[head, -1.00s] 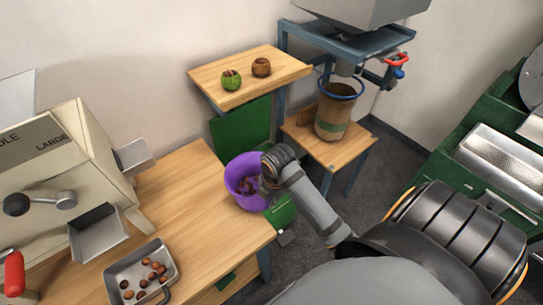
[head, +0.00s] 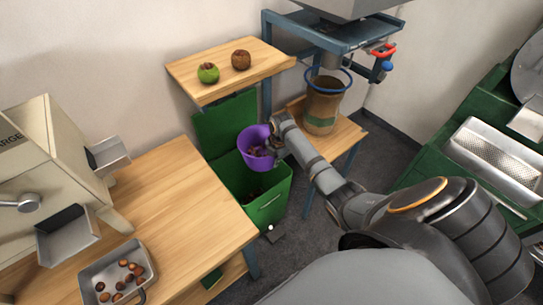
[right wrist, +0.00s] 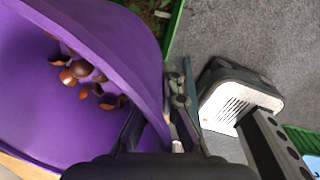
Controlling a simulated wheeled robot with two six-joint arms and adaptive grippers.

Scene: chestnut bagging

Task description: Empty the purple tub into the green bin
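The purple tub (head: 254,158) is in the air over the open green bin (head: 266,206), with its mouth tilted a little toward me. Brown chestnuts and shell pieces lie inside it; they show closer in the right wrist view (right wrist: 82,72). My right gripper (head: 277,146) is shut on the tub's right rim; in the right wrist view the purple wall (right wrist: 150,70) runs between its fingers. The green bin has its lid (head: 226,122) raised at the back and some dark contents low inside. My left gripper is not in view.
A wooden table (head: 180,200) with a metal tray (head: 96,272) of chestnuts stands at the left, beside a beige machine (head: 40,160). A shelf (head: 222,75) holds a green and a brown ball-like husk. A paper sack (head: 322,105) stands on a low bench at the right.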

